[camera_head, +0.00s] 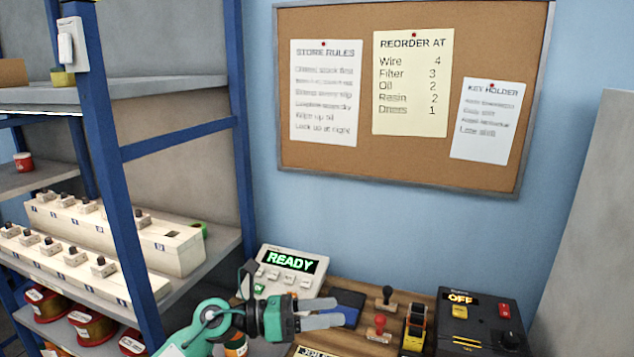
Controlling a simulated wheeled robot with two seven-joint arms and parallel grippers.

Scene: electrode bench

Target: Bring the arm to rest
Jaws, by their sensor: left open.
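My left arm comes in from the bottom left of the head view, with a green wrist and a dark gripper body. My left gripper (337,311) is over the front left of the wooden bench top, its two grey fingers pointing right. The fingers stand apart with nothing seen between them. Behind the fingers lies a dark blue pad (347,299), partly hidden by them. An orange and green item (237,347) shows partly below the wrist. My right gripper is not in view.
A white device (291,273) reading "READY" stands behind the gripper. Right of it are a black stamp (386,296), a red stamp (379,325), a yellow-black item (414,326) and a black box (477,322) reading "OFF". A blue-framed shelf (100,130) stands left.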

